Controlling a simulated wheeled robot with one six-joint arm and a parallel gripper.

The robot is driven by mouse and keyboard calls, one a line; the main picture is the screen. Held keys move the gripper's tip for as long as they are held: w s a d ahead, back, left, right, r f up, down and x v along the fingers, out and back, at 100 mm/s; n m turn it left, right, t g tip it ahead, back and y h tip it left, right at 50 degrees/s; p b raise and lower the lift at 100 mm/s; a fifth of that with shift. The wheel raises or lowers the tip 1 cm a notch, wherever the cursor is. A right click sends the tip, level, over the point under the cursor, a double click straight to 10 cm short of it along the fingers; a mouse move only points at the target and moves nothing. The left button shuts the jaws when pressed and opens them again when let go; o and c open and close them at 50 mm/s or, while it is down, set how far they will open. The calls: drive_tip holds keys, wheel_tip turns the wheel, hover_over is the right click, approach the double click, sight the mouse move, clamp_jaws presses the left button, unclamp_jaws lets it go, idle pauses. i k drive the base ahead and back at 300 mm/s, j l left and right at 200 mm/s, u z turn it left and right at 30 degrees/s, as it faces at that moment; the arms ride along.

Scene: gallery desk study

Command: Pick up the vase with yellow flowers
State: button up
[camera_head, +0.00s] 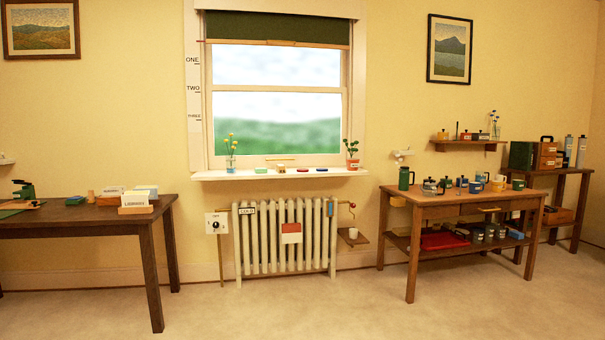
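The vase with yellow flowers (231,160) stands upright at the left end of the white windowsill (275,175). It is a small clear, bluish vase with green stems and a few yellow blooms in front of the window's left edge. My gripper is not in view. Nothing hides the vase.
A potted green plant (353,158) stands at the sill's right end, with small coloured objects between. A radiator (285,238) is below the sill. A dark desk (90,220) is at left, and a wooden table (460,205) with mugs at right. The floor (290,308) in front is clear.

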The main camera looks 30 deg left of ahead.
sight(229, 160)
drive_tip(key=u, duration=1.5)
drive_tip(key=i+l+z, duration=0.15)
drive_tip(key=i+z, duration=0.35)
drive_tip(key=i, duration=0.3)
drive_tip(key=i+j+z, duration=0.15)
drive_tip(key=i+z, duration=0.35)
drive_tip(key=i, duration=0.3)
drive_tip(key=i+u, duration=0.1)
drive_tip(key=i, duration=0.35)
drive_tip(key=i+l+u, duration=0.1)
drive_tip(key=i, duration=0.35)
drive_tip(key=i+l+u, duration=0.15)
drive_tip(key=i, duration=0.35)
drive_tip(key=i+l+u, duration=0.1)
drive_tip(key=i, duration=0.35)
drive_tip(key=i+u, duration=0.7)
drive_tip(key=u, duration=0.2)
drive_tip(key=i+l+u, duration=0.25)
drive_tip(key=u, duration=0.2)
drive_tip(key=i+l+u, duration=0.4)
